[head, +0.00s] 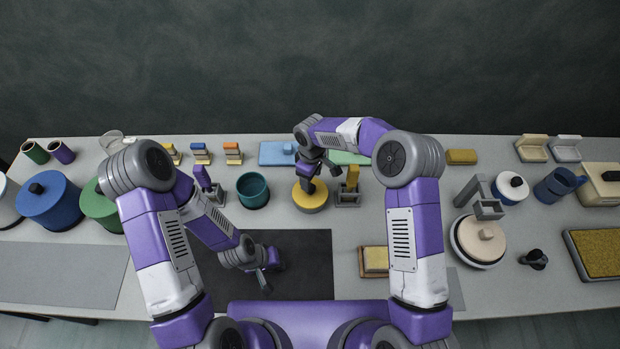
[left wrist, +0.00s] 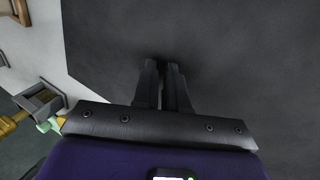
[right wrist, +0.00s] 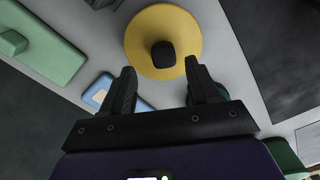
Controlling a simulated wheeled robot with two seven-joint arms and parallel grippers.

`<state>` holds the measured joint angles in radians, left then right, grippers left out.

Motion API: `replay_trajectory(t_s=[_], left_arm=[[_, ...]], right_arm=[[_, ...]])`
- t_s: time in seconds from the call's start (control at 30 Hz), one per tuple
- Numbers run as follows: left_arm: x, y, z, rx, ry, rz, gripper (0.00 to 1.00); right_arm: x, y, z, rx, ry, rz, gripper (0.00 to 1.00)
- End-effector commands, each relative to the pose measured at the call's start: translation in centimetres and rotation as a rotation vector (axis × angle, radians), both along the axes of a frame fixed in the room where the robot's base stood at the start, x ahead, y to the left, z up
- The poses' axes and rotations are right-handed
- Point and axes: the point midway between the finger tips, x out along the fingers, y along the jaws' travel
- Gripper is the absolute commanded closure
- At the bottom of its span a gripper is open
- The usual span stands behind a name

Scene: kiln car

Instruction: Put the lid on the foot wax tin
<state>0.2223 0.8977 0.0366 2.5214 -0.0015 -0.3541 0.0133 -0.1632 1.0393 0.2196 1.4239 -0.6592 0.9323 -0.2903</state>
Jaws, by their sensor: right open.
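A round yellow piece with a black knob (head: 311,201) stands in the middle of the table; it looks like a lid, and in the right wrist view (right wrist: 184,28) I see it from above. I cannot tell whether it lies flat on the table or sits on a tin. A teal open-topped round container (head: 253,190), possibly the foot wax tin, stands to its left. My right gripper (right wrist: 160,80) is open and empty, just above the yellow piece, its fingers short of the black knob. My left gripper (left wrist: 163,68) is shut and empty, low over the dark mat (head: 306,265).
Small grey stands (head: 347,198) with upright handles flank the teal container and the yellow piece. Light blue (head: 278,153) and green (right wrist: 40,45) blocks lie behind. The mat's right part is clear.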

Motion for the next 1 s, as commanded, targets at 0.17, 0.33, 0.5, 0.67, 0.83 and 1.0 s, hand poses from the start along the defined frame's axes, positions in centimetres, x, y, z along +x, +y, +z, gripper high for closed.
replay_trajectory(t_s=[0.17, 0.33, 0.5, 0.67, 0.83, 1.0], left_arm=[[-0.5, 0.2, -1.8, 0.007, 0.031, 0.008, 0.57], [-0.6, 0.1, -1.5, 0.006, 0.034, 0.008, 0.57], [-0.6, 0.1, -1.1, 0.006, 0.037, 0.008, 0.57], [-0.7, 0.1, -0.8, 0.006, 0.039, 0.007, 0.57], [-0.7, 0.1, -0.6, 0.006, 0.041, 0.008, 0.57], [-0.7, 0.1, -0.6, 0.006, 0.041, 0.008, 0.57]], right_arm=[[0.0, 0.0, 0.0, 0.000, 0.000, 0.000, 0.39], [0.0, 0.0, 0.7, 0.000, 0.000, -0.001, 0.39], [0.0, 0.0, 1.5, 0.000, 0.000, -0.001, 0.39], [0.0, 0.1, 2.2, 0.000, 0.000, 0.000, 0.39], [0.0, 0.1, 2.5, 0.000, 0.000, 0.000, 0.39], [0.0, 0.1, 2.5, 0.000, 0.000, 0.000, 0.39]])
